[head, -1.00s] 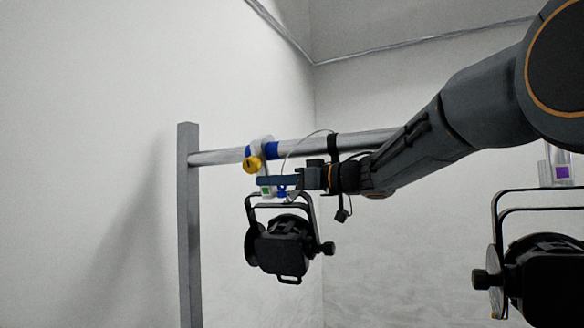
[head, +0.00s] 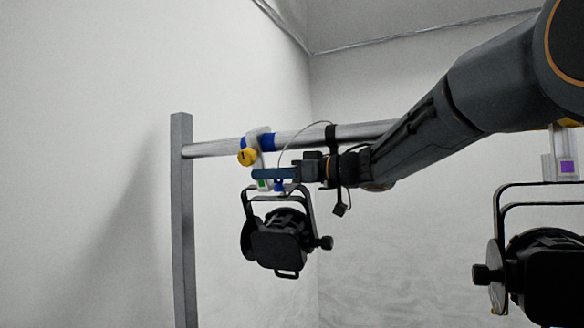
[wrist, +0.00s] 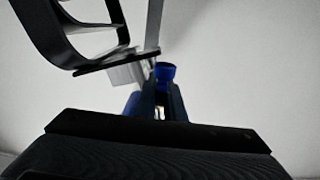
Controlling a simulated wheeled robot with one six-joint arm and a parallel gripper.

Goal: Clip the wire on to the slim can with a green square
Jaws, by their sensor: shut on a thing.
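The black can (head: 280,242) hangs by its yoke from a pale clamp (head: 266,158) on the rail; the clamp carries a small green square (head: 263,184) and a yellow knob (head: 247,157). The thin wire (head: 299,132) arches from a black band on the rail down to my gripper (head: 262,174). My gripper is shut, its fingers crossing in front of the clamp just above the yoke. A blue piece (head: 279,186) shows under the fingers. In the wrist view, a blue cup-shaped part (wrist: 165,74) lies beside the fingers (wrist: 158,98). The fingers hide the wire's end and any contact.
The rail (head: 210,148) runs from a grey post (head: 183,220) at left and passes behind my arm. A second black can (head: 545,265) hangs at right under a clamp with a purple square (head: 567,167). Free room lies below the rail between the cans.

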